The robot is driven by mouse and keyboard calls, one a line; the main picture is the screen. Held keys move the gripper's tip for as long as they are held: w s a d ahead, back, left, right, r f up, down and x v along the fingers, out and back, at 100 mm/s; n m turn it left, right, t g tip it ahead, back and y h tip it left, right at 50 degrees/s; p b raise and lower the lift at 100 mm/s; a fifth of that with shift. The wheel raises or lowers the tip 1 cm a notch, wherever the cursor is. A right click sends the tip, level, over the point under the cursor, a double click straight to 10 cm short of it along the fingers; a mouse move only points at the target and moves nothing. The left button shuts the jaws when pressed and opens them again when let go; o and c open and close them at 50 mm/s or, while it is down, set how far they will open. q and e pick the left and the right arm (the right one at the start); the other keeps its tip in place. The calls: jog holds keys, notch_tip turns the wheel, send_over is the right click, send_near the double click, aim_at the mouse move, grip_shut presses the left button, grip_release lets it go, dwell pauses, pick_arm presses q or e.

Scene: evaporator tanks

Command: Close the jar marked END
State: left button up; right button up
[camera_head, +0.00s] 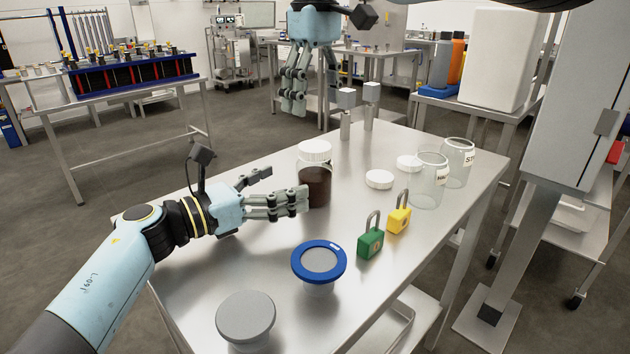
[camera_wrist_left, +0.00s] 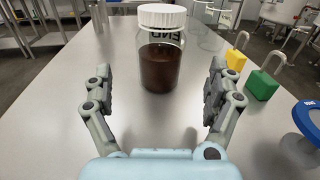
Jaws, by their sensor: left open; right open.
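Two clear, lidless glass jars stand at the right end of the steel table. The nearer jar (camera_head: 428,182) and the farther jar (camera_head: 457,163) have small labels; I cannot read END surely on either. Two loose white lids lie beside them, the nearer lid (camera_head: 379,179) and the farther lid (camera_head: 408,162). A jar of dark brown contents (camera_head: 315,185) with a white lid on stands upright mid-table, also in the left wrist view (camera_wrist_left: 161,68). My left gripper (camera_head: 286,190) is open, its fingers pointing at this brown jar. My right gripper (camera_head: 288,102) is open and empty, hanging beyond the table's far edge.
A green padlock (camera_head: 370,243) and a yellow padlock (camera_head: 398,221) stand right of the brown jar. A blue-rimmed round piece (camera_head: 319,261) and a grey round-topped piece (camera_head: 245,318) stand in front. Two metal posts (camera_head: 345,122) (camera_head: 369,117) stand at the back. The table's left part is clear.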

aim_at(300, 178)
pick_arm(q)
jog(key=x, duration=0.6)
jog(key=shift+w+d, duration=0.15)
jog(key=shift+d, duration=0.05)
grip_shut()
dwell(0.5)
pick_arm(e)
jog(key=shift+f, duration=4)
